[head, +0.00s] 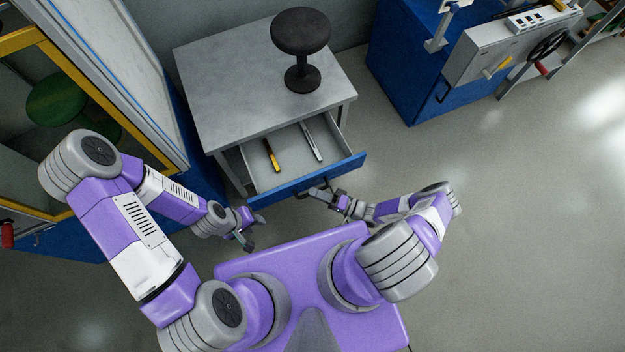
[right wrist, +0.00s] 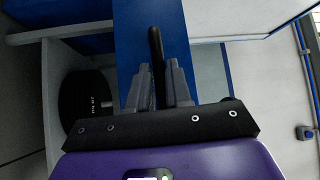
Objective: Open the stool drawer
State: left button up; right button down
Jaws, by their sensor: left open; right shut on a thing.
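The drawer (head: 284,150) under the grey table stands pulled out, and its inside shows in the head view. Its blue front panel (head: 345,167) faces me. A yellow-handled tool (head: 271,155) and a grey metal tool (head: 311,143) lie in it. My right gripper (head: 319,192) is at the drawer front, shut on the black handle (right wrist: 156,48), which shows between its fingers in the right wrist view. My left gripper (head: 251,234) is open and empty, left of the right one and apart from the drawer.
A small black stool (head: 300,32) stands on the grey table (head: 220,75). A blue machine cabinet (head: 405,70) stands at the right and a yellow-framed enclosure (head: 150,145) at the left. The floor (head: 520,200) right of the drawer is clear. A black disc (right wrist: 85,105) shows below the table.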

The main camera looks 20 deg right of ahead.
jog(key=shift+s+d, duration=0.1)
jog(key=shift+s, duration=0.25)
jog(key=c, duration=1.1)
grip_release()
jog(key=v, duration=0.7)
jog(key=shift+s+d+f, duration=0.1)
jog(key=shift+s+d, duration=0.1)
